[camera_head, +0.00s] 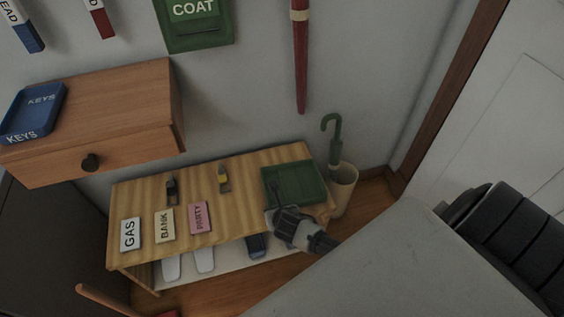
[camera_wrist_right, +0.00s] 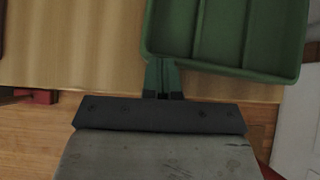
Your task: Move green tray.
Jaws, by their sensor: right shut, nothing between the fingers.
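The green tray (camera_head: 296,184) lies on the right end of the wooden bench top, by the far right corner. It has raised walls and ridges inside. It also shows large at the top of the right wrist view (camera_wrist_right: 222,28). My right gripper (camera_head: 274,211) is at the tray's near left side, by the bench's front edge. In the right wrist view its fingertips (camera_wrist_right: 162,64) are shut and empty, at the tray's near wall; I cannot tell whether they touch it. My left gripper is not in view.
Cards marked GAS (camera_head: 130,234), BANK (camera_head: 164,225) and PARTY (camera_head: 200,217) lie on the bench (camera_head: 262,163). Two small items stand behind them. White slippers (camera_head: 204,260) are on the lower shelf. A pale umbrella stand (camera_head: 343,190) with a green umbrella (camera_head: 335,140) stands right of the tray.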

